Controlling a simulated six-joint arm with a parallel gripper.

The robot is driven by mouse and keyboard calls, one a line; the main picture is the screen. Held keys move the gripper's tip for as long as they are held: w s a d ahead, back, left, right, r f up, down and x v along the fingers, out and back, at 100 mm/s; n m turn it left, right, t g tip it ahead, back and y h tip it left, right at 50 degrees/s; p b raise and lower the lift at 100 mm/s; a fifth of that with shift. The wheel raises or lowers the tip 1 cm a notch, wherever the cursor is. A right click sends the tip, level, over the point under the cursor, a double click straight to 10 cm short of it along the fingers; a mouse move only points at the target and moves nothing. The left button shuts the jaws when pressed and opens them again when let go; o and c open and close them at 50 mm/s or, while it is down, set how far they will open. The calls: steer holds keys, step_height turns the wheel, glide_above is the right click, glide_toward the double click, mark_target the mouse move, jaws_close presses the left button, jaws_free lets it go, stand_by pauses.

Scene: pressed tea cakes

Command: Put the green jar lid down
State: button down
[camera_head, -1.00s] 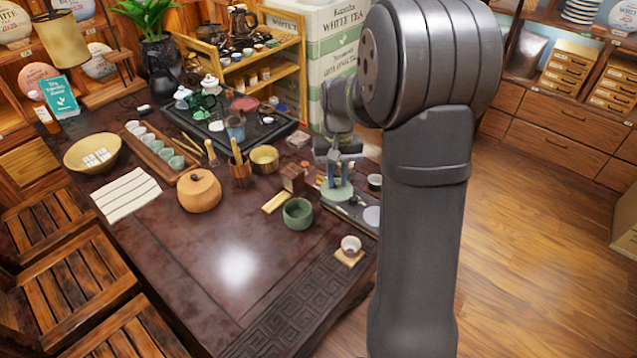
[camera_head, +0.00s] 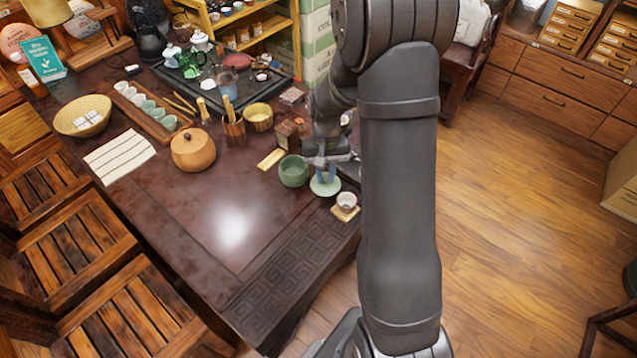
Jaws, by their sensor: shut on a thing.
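The green jar lid (camera_head: 325,187) is a pale green disc. My gripper (camera_head: 322,170) is shut on it from above and points down. The lid is just right of the green jar (camera_head: 293,171), which stands open on the dark table, and left of a small white cup (camera_head: 346,200) on a wooden coaster. The lid looks roughly level and low over the table; I cannot tell whether it touches the surface. My arm hides part of the area to its right.
A round wooden pot (camera_head: 193,150) stands to the left. The table (camera_head: 235,215) is clear in front of the jar.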

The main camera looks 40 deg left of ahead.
steer(key=shift+s+a+f, duration=0.2)
steer(key=shift+a+f, duration=0.2)
steer(key=shift+a, duration=0.1)
steer(key=shift+s+a+f, duration=0.15)
steer(key=shift+a+f, duration=0.2)
steer(key=shift+a, duration=0.15)
steer(key=shift+f, duration=1.85)
steer(key=shift+f, duration=0.15)
steer(key=c, duration=1.3)
jaws_free()
steer(key=r, duration=0.4)
steer(key=w+r, duration=0.1)
steer(key=r, duration=0.3)
steer(key=a+r, duration=0.1)
steer(key=r, duration=0.3)
steer(key=shift+w+a+r, duration=0.1)
steer(key=shift+w, duration=0.05)
